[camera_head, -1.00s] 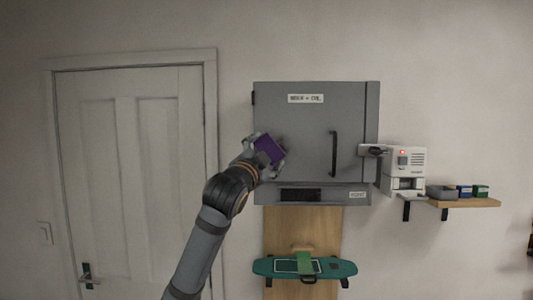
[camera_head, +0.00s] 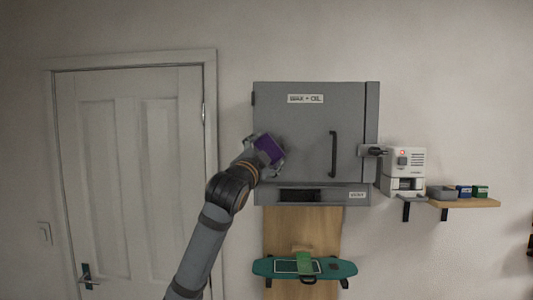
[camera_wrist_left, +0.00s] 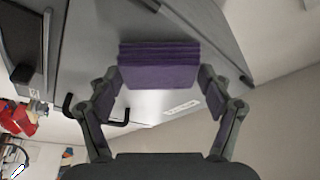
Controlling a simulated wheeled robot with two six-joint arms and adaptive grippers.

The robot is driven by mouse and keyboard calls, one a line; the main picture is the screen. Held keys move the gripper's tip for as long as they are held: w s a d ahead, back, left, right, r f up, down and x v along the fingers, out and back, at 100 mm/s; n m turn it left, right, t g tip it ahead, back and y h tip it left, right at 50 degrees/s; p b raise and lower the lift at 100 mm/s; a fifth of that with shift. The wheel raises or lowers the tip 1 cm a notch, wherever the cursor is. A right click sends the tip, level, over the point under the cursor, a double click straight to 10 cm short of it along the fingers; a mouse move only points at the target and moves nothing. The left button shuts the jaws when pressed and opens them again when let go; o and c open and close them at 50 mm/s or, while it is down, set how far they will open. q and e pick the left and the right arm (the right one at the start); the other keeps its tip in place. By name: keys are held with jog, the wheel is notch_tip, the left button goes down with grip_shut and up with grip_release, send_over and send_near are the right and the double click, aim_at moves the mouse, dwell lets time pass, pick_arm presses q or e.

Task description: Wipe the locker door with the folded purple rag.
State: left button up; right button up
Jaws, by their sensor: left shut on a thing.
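The grey locker door (camera_head: 305,125) is on the wall, shut, with a black vertical handle (camera_head: 333,154) and a white label (camera_head: 305,98). My left gripper (camera_head: 264,155) is in front of the door's lower left part, shut on the folded purple rag (camera_head: 270,149). In the left wrist view the rag (camera_wrist_left: 160,66) sits between the two fingers of the gripper (camera_wrist_left: 160,90), its folded layers showing. The rag's far side is hidden, and I cannot tell for sure whether it touches the door. My right gripper is not in view.
A latch (camera_head: 373,151) sticks out at the locker's right side. A white device (camera_head: 404,168) and a wooden shelf (camera_head: 475,202) with small boxes are further right. A teal board (camera_head: 335,268) hangs below on a wooden panel (camera_head: 325,225). A white room door (camera_head: 135,170) is left.

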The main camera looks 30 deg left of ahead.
aim_at(281, 150)
pick_arm(q)
jog(key=shift+w+a, duration=0.1)
jog(key=shift+w, duration=0.05)
jog(key=shift+w+d, duration=0.3)
jog(key=shift+d, duration=0.35)
jog(key=shift+w+d, duration=0.35)
jog(key=shift+d, duration=0.25)
jog(key=shift+w+d, duration=0.3)
jog(key=shift+d, duration=0.25)
jog(key=shift+d, duration=0.1)
jog(key=shift+w+d, duration=0.25)
jog(key=shift+w, duration=0.05)
jog(key=shift+w+d, duration=0.4)
jog(key=shift+d, duration=0.25)
jog(key=shift+w+d, duration=0.35)
jog(key=shift+d, duration=0.25)
jog(key=shift+s+a+b, duration=0.3)
jog(key=shift+s+a, duration=0.25)
jog(key=shift+a, duration=0.4)
jog(key=shift+s+a+b, duration=0.3)
jog(key=shift+s+a, duration=0.25)
jog(key=shift+a, duration=0.35)
